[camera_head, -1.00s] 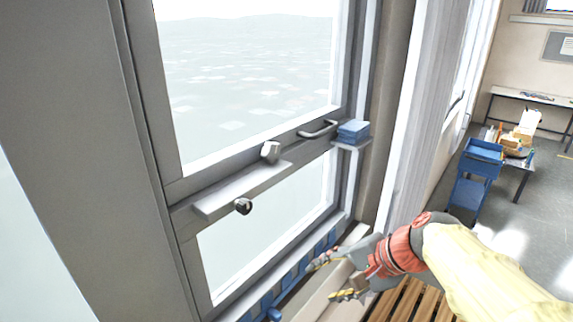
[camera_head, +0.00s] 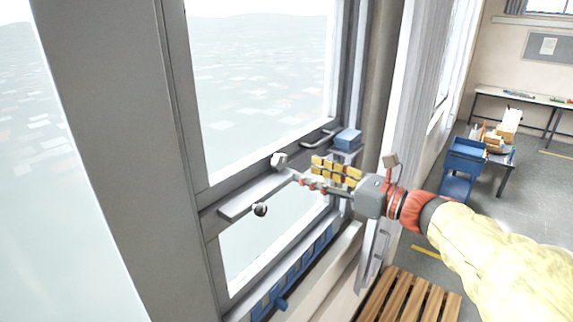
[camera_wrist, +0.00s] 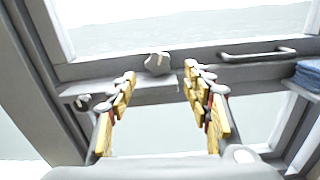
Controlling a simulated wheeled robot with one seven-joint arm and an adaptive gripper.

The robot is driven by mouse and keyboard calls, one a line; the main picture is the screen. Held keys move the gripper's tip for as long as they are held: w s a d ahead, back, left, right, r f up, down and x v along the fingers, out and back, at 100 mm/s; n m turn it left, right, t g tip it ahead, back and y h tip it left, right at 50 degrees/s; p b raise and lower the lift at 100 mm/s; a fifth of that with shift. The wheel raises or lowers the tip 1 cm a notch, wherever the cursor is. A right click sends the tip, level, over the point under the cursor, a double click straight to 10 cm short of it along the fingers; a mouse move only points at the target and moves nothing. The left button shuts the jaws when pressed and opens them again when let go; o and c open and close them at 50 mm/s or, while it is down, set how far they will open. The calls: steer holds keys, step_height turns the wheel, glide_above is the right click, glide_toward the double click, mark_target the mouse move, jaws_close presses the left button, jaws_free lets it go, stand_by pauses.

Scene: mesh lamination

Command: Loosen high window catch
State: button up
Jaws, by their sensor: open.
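The window catch is a small grey knob (camera_head: 279,160) on the middle rail of the window frame; it also shows in the wrist view (camera_wrist: 158,63), ahead of and between my fingertips. My gripper (camera_head: 305,172) is raised in front of the rail, its yellow-padded fingers pointing left toward the knob. In the wrist view the gripper (camera_wrist: 160,77) is open and empty, one finger on each side of the knob's line. I cannot tell whether a fingertip touches the knob. A second, dark round knob (camera_head: 260,209) sits lower on the frame, below the ledge.
A thin grey ledge (camera_head: 250,195) runs along the rail below the catch. A slatted wooden bench (camera_head: 400,298) is below. A blue cart (camera_head: 463,165) stands behind at right.

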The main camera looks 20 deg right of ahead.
mark_target(282, 163)
steer(key=p+x, duration=0.1)
steer(key=x, duration=0.5)
steer(key=shift+w+a, duration=0.1)
steer(key=shift+a, duration=0.25)
steer(key=shift+w, duration=0.25)
steer(key=shift+a, duration=0.1)
steer(key=shift+c, duration=0.3)
steer(key=c, duration=1.1)
